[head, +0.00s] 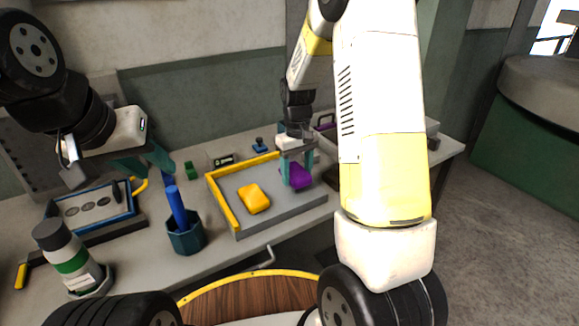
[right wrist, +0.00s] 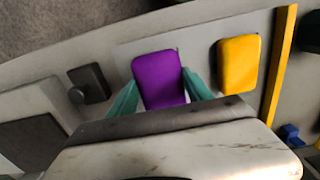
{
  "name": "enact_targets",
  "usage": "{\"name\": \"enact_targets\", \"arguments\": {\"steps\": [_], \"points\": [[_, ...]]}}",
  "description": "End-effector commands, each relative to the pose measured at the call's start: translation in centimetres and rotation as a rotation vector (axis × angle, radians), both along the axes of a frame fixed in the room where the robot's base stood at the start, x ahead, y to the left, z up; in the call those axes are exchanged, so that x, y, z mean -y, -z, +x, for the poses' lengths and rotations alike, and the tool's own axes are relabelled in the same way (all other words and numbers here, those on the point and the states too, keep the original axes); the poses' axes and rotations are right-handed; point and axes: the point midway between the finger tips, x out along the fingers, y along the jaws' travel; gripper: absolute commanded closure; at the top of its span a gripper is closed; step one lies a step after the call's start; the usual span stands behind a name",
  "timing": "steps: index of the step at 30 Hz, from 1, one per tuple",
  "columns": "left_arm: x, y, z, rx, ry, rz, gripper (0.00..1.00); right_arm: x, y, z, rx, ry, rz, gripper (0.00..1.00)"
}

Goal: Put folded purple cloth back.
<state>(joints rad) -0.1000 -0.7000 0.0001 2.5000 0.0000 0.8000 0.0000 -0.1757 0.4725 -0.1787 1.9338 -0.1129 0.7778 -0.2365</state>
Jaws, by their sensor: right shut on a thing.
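The folded purple cloth (head: 299,177) is at the right part of a grey tray with yellow edging (head: 228,212) in the head view. My right gripper (head: 296,172) is shut on it from above. In the right wrist view the purple cloth (right wrist: 159,79) sits between the two teal fingers of my right gripper (right wrist: 160,92). I cannot tell whether the cloth touches the tray floor. A folded yellow cloth (head: 254,198) lies in the tray, apart from the purple one. My left gripper (head: 150,164) is at the left above the bench, and its finger gap is unclear.
A dark teal cup (head: 187,238) with a blue tool stands left of the tray. A white and green bottle (head: 70,258) stands at the front left, near a blue-edged case (head: 92,212). Small green and blue items are behind the tray. My right arm hides the bench's right part.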

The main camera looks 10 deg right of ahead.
Motion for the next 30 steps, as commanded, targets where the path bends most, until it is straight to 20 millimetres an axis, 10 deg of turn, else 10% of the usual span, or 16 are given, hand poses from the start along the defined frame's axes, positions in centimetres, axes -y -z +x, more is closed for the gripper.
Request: {"name": "enact_targets", "arguments": {"steps": [25,26,30], "points": [[0.0,0.0,0.0,0.000,0.000,0.000,0.64,1.1,3.9,1.8,0.000,-0.001,0.000,1.00],[0.0,0.0,0.0,0.000,0.000,0.000,0.64,1.1,4.0,1.8,0.000,-0.001,0.000,0.40],[0.0,0.0,0.0,0.000,0.000,0.000,0.64,1.1,3.9,1.7,0.000,-0.001,0.000,0.20]]}}
